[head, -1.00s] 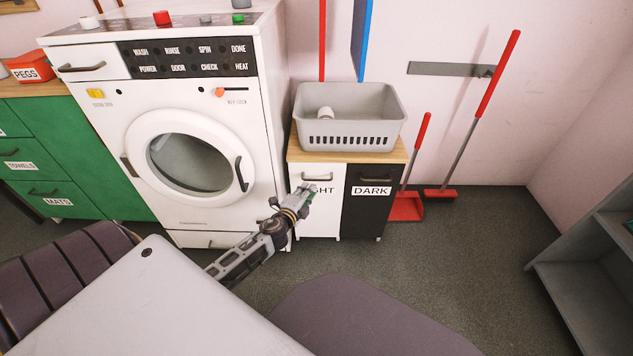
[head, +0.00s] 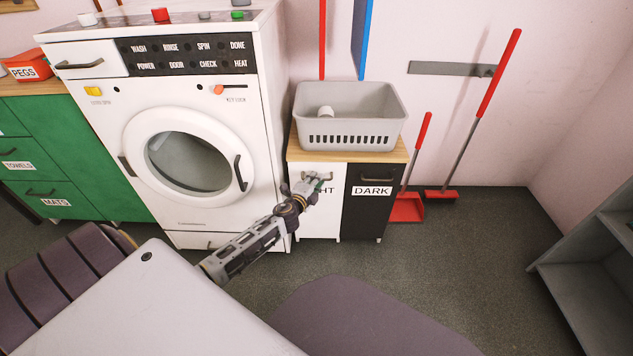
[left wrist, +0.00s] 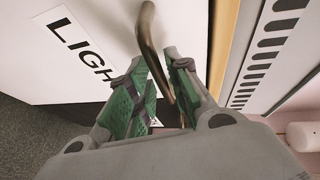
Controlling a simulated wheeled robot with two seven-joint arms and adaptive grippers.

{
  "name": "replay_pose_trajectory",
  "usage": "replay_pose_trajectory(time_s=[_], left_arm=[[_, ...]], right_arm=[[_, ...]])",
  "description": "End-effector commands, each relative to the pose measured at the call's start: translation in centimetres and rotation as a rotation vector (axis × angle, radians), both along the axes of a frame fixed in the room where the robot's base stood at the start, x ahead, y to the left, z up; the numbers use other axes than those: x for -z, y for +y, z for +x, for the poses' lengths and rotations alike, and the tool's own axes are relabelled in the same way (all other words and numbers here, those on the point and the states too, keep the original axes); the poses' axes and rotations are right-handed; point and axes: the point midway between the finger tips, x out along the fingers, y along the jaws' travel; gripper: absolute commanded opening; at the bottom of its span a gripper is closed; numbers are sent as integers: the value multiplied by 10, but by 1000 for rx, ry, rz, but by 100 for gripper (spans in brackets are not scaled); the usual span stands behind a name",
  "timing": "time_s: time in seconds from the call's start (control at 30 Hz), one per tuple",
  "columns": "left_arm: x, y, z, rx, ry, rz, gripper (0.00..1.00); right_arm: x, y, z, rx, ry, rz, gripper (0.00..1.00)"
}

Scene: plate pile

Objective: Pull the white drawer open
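The white drawer (head: 318,222) is the front marked LIGHT, left of a black front marked DARK; it looks shut. In the left wrist view its white front (left wrist: 105,20) fills the upper left, with a brownish bar handle (left wrist: 147,28) on it. My left gripper (head: 319,179) is at the handle and covers part of the label. In the left wrist view the gripper's green-padded fingers (left wrist: 158,62) are apart, with the handle running between them. Whether the pads touch the handle I cannot tell. My right gripper is not in view.
A grey basket (head: 350,133) stands on the cabinet's wooden top (head: 297,155). A white washing machine (head: 215,215) is close on the left. A red dustpan (head: 407,208) and a broom (head: 442,193) are on the right. The floor in front of the cabinet is clear.

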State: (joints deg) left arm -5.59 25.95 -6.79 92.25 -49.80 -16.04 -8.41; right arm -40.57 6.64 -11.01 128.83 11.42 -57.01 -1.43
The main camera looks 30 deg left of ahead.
Motion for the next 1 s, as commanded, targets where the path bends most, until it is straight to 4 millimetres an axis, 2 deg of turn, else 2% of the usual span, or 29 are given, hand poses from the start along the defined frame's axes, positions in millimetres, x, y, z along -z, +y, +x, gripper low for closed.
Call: replay_pose_trajectory(time_s=[0.27,0.5,0.7,1.0], left_arm=[[1,1,7,0,0,0,19],[1,1,8,0,0,0,19],[1,1,8,0,0,0,0],[1,1,7,0,0,0,0]], right_arm=[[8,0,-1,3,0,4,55],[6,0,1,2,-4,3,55],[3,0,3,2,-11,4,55],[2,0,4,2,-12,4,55]])
